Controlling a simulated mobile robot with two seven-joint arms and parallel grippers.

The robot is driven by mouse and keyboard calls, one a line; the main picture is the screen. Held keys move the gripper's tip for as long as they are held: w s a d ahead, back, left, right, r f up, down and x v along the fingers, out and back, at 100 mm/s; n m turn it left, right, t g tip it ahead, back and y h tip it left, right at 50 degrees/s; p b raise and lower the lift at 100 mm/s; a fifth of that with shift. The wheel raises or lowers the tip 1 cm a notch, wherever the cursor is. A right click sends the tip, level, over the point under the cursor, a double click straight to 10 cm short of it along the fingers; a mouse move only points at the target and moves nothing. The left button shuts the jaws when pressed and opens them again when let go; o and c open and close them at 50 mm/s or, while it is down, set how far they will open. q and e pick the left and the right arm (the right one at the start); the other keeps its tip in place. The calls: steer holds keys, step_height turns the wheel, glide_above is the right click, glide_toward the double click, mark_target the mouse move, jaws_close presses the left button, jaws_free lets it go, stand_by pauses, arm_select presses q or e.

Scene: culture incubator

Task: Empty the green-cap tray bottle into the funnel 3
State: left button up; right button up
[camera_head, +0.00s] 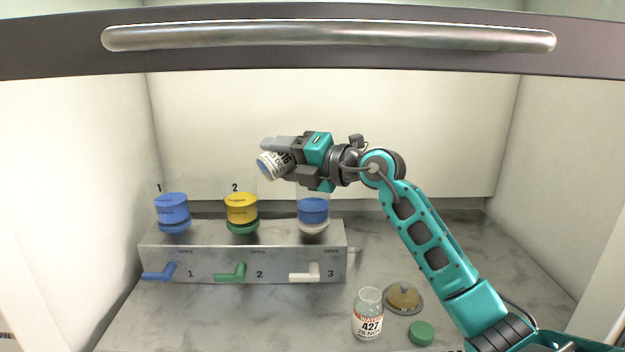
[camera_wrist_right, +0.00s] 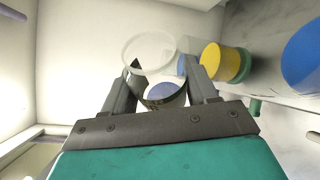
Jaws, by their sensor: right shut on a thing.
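My right gripper (camera_head: 283,160) is shut on a small labelled bottle (camera_head: 272,166) and holds it in the air, tilted far over, its bluish end toward the lower left. The wrist view shows this clear bottle (camera_wrist_right: 150,58) between the fingers (camera_wrist_right: 160,85), with blue visible in or through it. The label partly reads 016. Funnel 3 (camera_head: 313,212), with blue contents and a white base, is below and right of the bottle. A green cap (camera_head: 421,332) lies on the bench; which bottle it belongs to cannot be told. My left gripper is not in view.
Funnel 1 (camera_head: 172,210) is blue and funnel 2 (camera_head: 241,208) yellow, both on the metal valve block (camera_head: 205,264) with its handles. An open bottle marked 427 (camera_head: 368,316) stands in front, near a round yellowish-topped object (camera_head: 404,297). A metal bar (camera_head: 330,37) crosses above.

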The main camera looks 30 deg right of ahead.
mark_target(271, 171)
steer(key=n+p, duration=0.1)
steer(key=p, duration=0.1)
steer(key=r+n+g+h+p, duration=0.1)
steer(key=n+p, duration=0.1)
steer(key=shift+d+r+h, duration=0.2)
steer(key=shift+h, duration=0.1)
steer(key=shift+f+n+p, duration=0.2)
steer(key=shift+n+p, duration=0.2)
steer(key=shift+n, duration=0.2)
steer(key=shift+s+a+f+n+h, duration=0.15)
steer(key=shift+a+f+n+h, duration=0.5)
steer(key=shift+n, duration=0.25)
steer(key=f+n+b, duration=0.1)
steer(key=f, duration=0.1)
steer(key=a+f+n+h+b, duration=0.1)
steer(key=f, duration=0.1)
steer(key=a+f+h+b, duration=0.1)
steer(key=f+b, duration=0.1)
steer(key=shift+s+f+n, duration=0.1)
steer(key=shift+s+n, duration=0.05)
steer(key=shift+n, duration=0.25)
steer(key=shift+a+n+h+b, duration=0.3)
steer(key=shift+a+n+h, duration=0.05)
steer(key=shift+n+h, duration=0.15)
steer(key=shift+r+p, duration=1.3)
steer(key=shift+r, duration=1.25)
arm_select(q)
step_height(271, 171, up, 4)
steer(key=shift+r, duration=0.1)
